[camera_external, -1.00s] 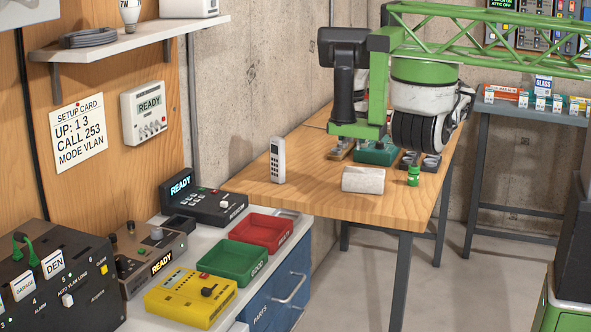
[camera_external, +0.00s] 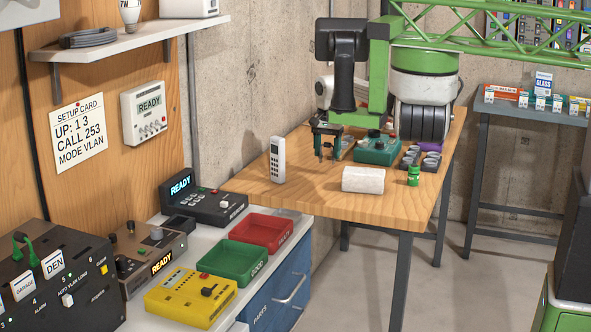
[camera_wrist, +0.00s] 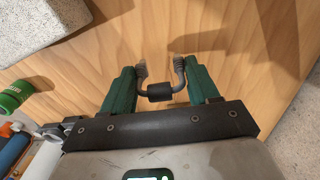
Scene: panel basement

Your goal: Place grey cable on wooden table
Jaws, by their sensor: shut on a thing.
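My gripper (camera_external: 328,156) hangs low over the left back part of the wooden table (camera_external: 300,187), fingers pointing down. In the wrist view my gripper (camera_wrist: 160,72) has its two green fingers on either side of a short grey cable (camera_wrist: 181,72) with a black band at its middle, and is shut on it. The cable's ends point toward the wooden tabletop (camera_wrist: 200,22); I cannot tell whether they touch it. In the external view the held cable is too small to make out. A coiled grey cable (camera_external: 88,37) lies on the wall shelf.
A white handset (camera_external: 278,160) stands near the table's left edge. A pale block (camera_external: 363,180), a green jar (camera_external: 413,176), a green box (camera_external: 376,150) and a grey cup tray (camera_external: 421,159) stand on the table. The wooden front edge is clear.

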